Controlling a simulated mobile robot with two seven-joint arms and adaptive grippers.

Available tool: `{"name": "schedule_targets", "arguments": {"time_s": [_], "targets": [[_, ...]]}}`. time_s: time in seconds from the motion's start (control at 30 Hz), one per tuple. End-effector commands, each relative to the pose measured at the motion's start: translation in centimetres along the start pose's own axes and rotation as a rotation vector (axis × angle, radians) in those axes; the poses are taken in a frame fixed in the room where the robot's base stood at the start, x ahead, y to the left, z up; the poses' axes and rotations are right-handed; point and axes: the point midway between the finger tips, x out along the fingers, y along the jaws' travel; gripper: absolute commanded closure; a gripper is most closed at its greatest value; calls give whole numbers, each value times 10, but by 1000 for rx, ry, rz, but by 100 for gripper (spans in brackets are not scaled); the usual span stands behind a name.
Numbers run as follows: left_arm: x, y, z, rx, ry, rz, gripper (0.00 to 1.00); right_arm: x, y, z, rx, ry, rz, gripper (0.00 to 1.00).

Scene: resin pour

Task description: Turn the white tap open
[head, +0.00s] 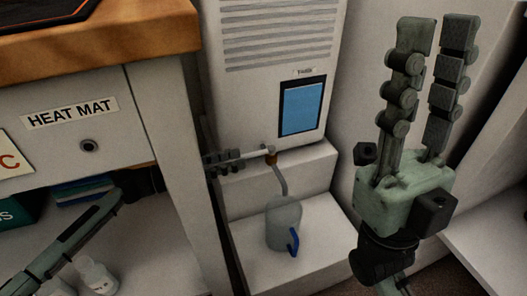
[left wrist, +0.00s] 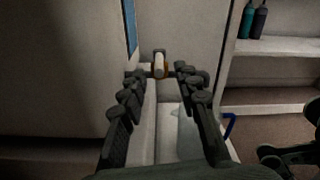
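The white tap (head: 256,153) has a pale lever pointing left and an orange-brown body, low on the front of the white tank unit. In the left wrist view the tap (left wrist: 159,62) shows between and just beyond my fingertips. My left gripper (head: 224,159) is at the lever's left end, fingers apart; it also shows in the left wrist view (left wrist: 160,77). I cannot tell whether a finger touches the lever. The bench leg hides part of my left arm. My right gripper (head: 438,35) is raised at the right, open and empty, fingers up.
A grey tube runs from the tap into a clear jug (head: 284,222) with a blue handle on the white lower step (head: 325,235). The tank unit has a blue panel (head: 301,107). The HEAT MAT bench (head: 100,84) stands left. White bottles (head: 97,275) sit on its lower shelf.

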Motion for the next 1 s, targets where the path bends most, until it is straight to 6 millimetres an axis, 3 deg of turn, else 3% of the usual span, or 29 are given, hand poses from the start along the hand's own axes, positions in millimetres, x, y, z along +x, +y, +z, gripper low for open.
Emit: {"name": "schedule_targets", "arguments": {"time_s": [0.33,0.73,1.0], "targets": [[53,0,1,0,-2,0,68,0,-1,1,6,2,2,71],[62,0,0,0,-1,0,68,2,0,0,2,11,0,71],[62,0,0,0,-1,0,100,2,0,0,0,11,-1,71]]}}
